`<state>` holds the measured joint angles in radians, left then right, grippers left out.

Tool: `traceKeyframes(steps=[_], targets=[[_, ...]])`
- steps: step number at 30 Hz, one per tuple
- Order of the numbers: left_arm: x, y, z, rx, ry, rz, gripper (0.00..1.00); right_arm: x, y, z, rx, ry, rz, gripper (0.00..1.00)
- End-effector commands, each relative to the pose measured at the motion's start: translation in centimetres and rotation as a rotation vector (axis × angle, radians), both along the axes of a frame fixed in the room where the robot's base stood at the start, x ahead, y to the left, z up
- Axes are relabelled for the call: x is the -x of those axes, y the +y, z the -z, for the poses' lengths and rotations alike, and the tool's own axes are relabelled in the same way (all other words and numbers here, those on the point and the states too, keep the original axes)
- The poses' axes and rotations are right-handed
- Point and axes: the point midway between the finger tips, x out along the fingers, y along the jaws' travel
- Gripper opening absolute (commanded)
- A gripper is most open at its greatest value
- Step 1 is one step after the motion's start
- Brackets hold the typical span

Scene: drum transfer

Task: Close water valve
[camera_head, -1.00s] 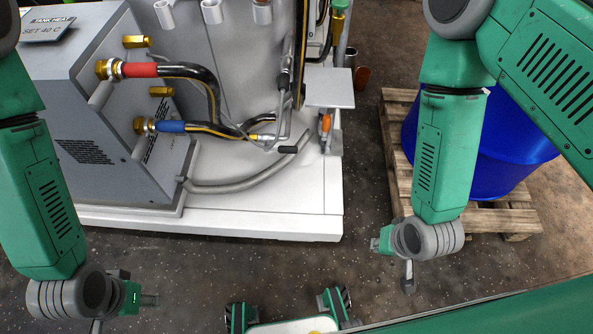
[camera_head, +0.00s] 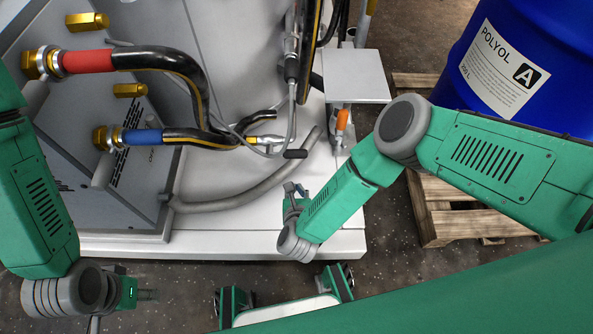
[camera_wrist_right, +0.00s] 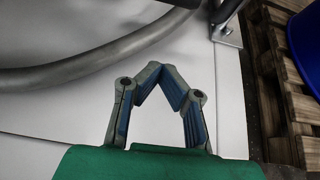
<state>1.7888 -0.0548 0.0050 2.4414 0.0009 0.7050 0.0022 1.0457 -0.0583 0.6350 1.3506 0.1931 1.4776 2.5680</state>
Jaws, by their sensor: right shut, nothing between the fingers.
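A small orange handle (camera_head: 342,120), which may be the water valve, stands upright beneath the grey square plate (camera_head: 357,75) at the platform's right side. My right gripper (camera_head: 291,190) is over the white platform, left of and nearer than that handle and apart from it. In the right wrist view my right gripper (camera_wrist_right: 163,76) is shut with its fingertips together and nothing between them. The orange handle does not show there. My left gripper (camera_head: 147,295) is low at the left, away from the machine. Its finger state is too small to read.
Red-marked (camera_head: 85,61) and blue-marked (camera_head: 141,137) hoses join the grey machine. A grey pipe (camera_head: 240,198) curves across the white platform (camera_head: 215,242); it also shows in the right wrist view (camera_wrist_right: 90,60).

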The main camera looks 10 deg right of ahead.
Motion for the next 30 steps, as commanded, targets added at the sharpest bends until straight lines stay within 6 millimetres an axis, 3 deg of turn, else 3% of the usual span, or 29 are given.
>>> traceKeyframes(steps=[5,17,22,30], targets=[[-0.1,0.0,1.1,0.000,-0.001,0.000,0.40,-1.7,-0.4,1.2,-0.009,-0.007,0.013,0.00],[0.0,0.0,5.3,0.000,-0.001,0.000,0.40,-8.4,-1.7,5.3,-0.007,-0.006,0.008,0.00],[0.0,0.0,5.0,0.000,-0.001,0.000,0.40,-9.0,-1.8,2.6,-0.009,-0.006,0.006,0.00],[0.0,0.0,5.2,0.000,-0.001,0.000,0.40,-9.1,-1.9,1.1,-0.009,-0.003,0.006,0.00]])
